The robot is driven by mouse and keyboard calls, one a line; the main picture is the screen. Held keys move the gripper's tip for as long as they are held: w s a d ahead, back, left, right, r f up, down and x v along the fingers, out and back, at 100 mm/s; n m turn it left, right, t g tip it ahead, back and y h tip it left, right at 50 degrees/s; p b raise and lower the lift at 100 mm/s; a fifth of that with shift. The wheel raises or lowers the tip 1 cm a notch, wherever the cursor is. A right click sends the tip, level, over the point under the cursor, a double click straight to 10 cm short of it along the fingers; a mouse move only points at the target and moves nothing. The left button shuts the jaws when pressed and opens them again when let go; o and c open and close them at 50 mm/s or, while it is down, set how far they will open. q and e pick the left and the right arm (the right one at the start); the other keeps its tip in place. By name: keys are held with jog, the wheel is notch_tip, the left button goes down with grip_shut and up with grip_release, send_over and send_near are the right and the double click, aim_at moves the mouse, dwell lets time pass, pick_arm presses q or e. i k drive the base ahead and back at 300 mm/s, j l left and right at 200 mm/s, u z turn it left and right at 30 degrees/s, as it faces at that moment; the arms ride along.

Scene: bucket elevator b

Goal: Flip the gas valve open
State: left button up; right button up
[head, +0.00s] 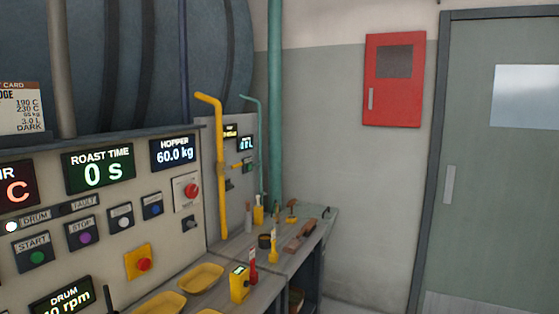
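A yellow pipe (220,165) with a bent top runs down the right end of the control panel in the head view. Neither of my grippers shows in the head view.
The control panel (110,225) with buttons and displays fills the left. A bench (222,290) below holds yellow trays (201,278), a yellow meter (240,284) and several small tools. A red wall cabinet (393,78) and a grey door (500,170) are at right.

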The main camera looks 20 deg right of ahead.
aim_at(236, 166)
jog(key=i+l, duration=0.65)
jog(key=i+l+z, duration=0.15)
jog(key=i+l, duration=0.45)
jog(key=i, duration=0.15)
